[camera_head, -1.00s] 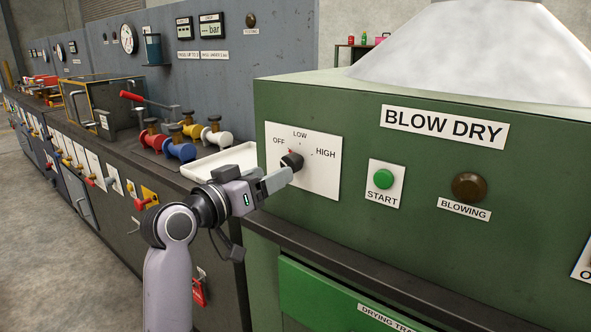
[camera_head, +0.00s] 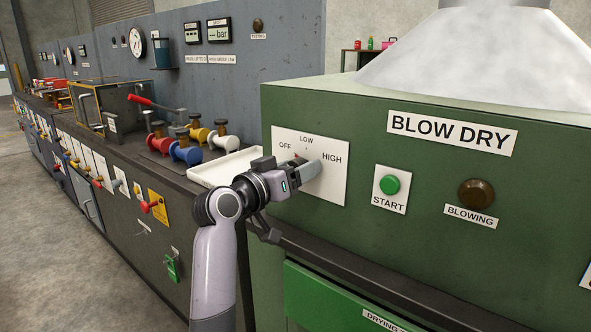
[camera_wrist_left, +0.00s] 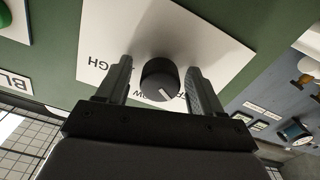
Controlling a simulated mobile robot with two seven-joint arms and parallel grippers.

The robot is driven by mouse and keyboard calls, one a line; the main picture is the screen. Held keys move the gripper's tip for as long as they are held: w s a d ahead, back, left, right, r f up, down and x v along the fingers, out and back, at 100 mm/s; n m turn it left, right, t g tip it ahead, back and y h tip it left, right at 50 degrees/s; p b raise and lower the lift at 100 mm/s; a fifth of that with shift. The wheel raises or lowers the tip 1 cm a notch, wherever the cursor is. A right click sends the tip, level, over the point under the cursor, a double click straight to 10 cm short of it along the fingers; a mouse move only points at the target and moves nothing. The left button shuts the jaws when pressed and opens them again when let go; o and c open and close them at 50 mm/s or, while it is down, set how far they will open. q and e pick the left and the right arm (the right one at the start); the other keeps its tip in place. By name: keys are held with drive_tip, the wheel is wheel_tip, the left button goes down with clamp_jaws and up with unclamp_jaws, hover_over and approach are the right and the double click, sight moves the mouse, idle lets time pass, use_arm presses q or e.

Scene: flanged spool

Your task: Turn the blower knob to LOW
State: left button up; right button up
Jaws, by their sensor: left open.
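The blower knob (camera_wrist_left: 160,78) is black with a white pointer line, on a white plate (camera_head: 335,190) marked OFF, LOW and HIGH on the green BLOW DRY housing. In the head view my left gripper (camera_head: 310,168) reaches the plate and hides most of the knob. In the left wrist view the open fingers (camera_wrist_left: 160,85) stand on either side of the knob, with a gap visible on each side. The plate appears upside down there, and the pointer line slants toward the OFF side. My right gripper is not in view.
A green START button (camera_head: 390,185) and a brown BLOWING lamp (camera_head: 476,194) are to the right of the plate. A white tray (camera_head: 225,168) and several coloured spools (camera_head: 185,151) lie on the bench at left. The housing's dark ledge (camera_head: 330,262) runs below the gripper.

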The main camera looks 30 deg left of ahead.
use_arm(q)
drive_tip(key=c, duration=1.1)
drive_tip(key=shift+o, duration=0.2)
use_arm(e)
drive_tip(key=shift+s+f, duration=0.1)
